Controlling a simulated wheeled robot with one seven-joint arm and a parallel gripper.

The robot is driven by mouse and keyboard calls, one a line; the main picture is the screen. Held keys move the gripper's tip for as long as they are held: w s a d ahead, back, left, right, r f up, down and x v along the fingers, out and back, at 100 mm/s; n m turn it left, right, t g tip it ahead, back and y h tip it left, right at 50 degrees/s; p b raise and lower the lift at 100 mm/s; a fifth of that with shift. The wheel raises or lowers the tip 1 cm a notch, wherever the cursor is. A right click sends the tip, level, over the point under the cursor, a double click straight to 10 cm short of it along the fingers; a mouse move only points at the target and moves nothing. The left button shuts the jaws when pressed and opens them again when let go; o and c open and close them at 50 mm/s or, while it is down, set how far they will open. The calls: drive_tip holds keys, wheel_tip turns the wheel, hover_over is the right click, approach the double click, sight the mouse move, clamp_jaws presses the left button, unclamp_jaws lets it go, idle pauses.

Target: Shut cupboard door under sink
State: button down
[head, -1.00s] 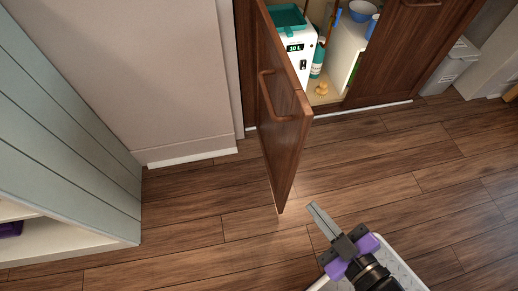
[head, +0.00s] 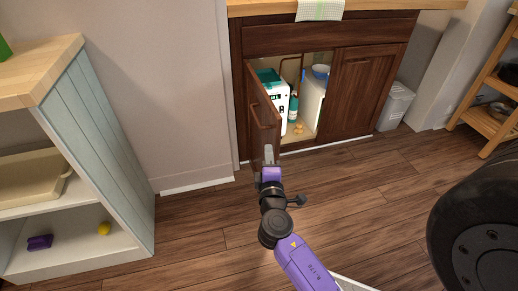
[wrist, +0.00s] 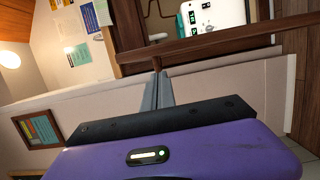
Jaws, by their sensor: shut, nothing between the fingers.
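The dark wooden cupboard door (head: 264,100) under the sink stands open, hinged at its left side and swung out toward me. Its bar handle (head: 262,120) shows on the outer face. My gripper (head: 268,153) is shut and empty, at the lower part of the door in the head view. In the wrist view, the shut fingers (wrist: 163,88) point at a long brown wooden edge (wrist: 215,43), seemingly the door's. Their tips are at or very near it; contact is unclear. The cupboard (head: 325,35) interior is visible to the right of the door.
The right cupboard door (head: 358,90) is closed. A shelf unit (head: 105,150) stands left, a grey bin (head: 396,105) right. Floor between is clear.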

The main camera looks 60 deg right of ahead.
drive_tip(key=x, duration=0.9)
drive_tip(key=shift+d, duration=0.15)
